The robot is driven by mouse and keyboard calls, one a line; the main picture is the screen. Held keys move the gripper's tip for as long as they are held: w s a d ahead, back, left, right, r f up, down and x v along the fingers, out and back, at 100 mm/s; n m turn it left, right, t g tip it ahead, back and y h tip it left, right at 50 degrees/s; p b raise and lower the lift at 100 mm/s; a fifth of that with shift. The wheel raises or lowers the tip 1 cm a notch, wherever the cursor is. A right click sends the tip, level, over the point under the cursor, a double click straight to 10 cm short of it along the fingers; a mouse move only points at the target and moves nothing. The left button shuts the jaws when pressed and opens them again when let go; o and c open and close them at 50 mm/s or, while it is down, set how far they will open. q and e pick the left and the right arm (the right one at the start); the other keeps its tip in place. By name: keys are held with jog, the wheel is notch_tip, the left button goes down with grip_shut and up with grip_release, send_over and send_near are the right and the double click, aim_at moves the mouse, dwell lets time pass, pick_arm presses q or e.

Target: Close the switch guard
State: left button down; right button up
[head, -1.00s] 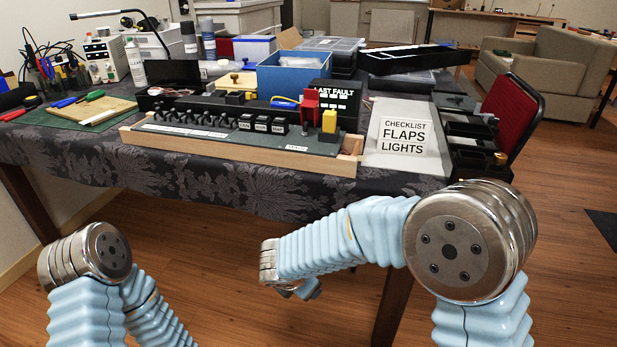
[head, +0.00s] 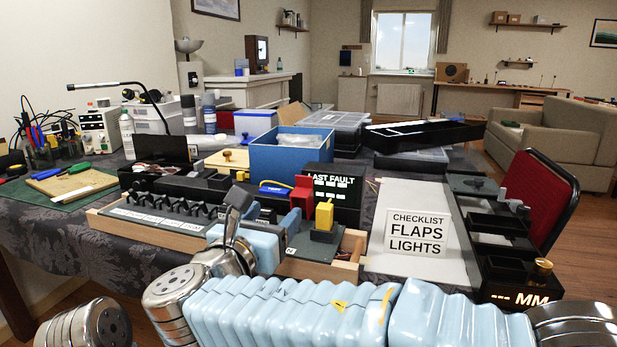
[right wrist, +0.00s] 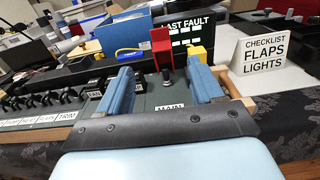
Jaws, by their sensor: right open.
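The red switch guard (head: 303,190) stands raised on the dark panel (head: 313,247), left of a yellow block. I see no contact with the guard. In the head view the right gripper (head: 266,218) is over the panel's front. My left gripper is not in view.
The yellow block (head: 324,215) stands close right of the guard. A row of black toggles (head: 165,205) lies to the left. A wooden frame (head: 345,262) edges the panel. A checklist sign (head: 417,232) stands right, and a blue box (head: 291,157) sits behind.

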aim_at(303, 180)
jog(key=p+x, duration=0.1)
jog(key=x, duration=1.3)
jog(key=shift+w+d+r, duration=0.1)
jog(key=shift+w, duration=0.05)
grip_shut()
